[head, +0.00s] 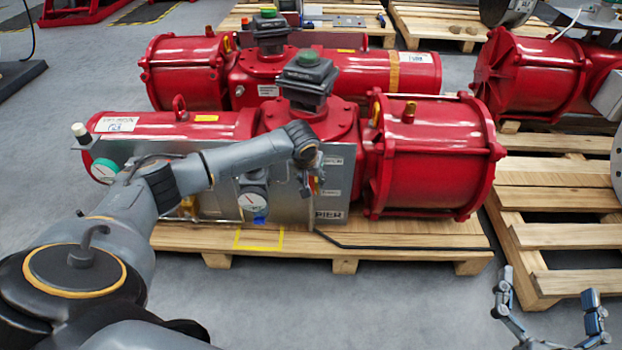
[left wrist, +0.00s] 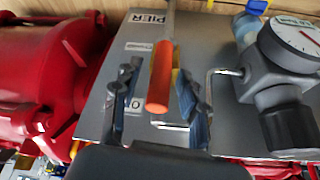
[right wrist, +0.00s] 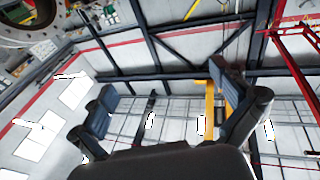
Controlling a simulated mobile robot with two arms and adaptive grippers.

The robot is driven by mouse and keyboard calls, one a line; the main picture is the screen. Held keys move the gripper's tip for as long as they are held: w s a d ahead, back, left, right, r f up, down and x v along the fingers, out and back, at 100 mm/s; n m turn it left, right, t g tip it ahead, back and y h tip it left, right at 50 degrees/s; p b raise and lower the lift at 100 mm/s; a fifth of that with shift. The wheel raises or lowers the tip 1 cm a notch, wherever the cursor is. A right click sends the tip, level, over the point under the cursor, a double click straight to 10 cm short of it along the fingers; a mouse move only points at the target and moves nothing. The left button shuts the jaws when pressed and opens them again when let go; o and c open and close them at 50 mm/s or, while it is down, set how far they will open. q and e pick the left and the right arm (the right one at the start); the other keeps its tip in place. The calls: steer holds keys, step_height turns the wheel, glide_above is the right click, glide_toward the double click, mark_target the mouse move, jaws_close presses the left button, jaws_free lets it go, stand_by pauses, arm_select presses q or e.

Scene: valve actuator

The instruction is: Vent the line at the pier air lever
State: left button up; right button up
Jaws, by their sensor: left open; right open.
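The pier air lever (left wrist: 160,78) has an orange grip on a metal stem and stands out from a grey panel (left wrist: 145,60) marked PIER. In the left wrist view the grip lies between the two fingers of my left gripper (left wrist: 160,95), which is open; I cannot tell whether a finger touches it. In the head view my left gripper (head: 312,184) is in front of the panel's right part and mostly hides the lever. My right gripper (head: 548,290) is open and empty at the lower right, far from the panel; its fingers also show in the right wrist view (right wrist: 165,92).
A pressure gauge (head: 254,200) sits left of the lever, with another gauge (head: 104,170) farther left. The red actuator (head: 432,160) rests on a wooden pallet (head: 390,240). A black cable lies along the pallet. Grey floor in front is clear.

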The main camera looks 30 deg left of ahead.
arm_select(q)
jaws_close()
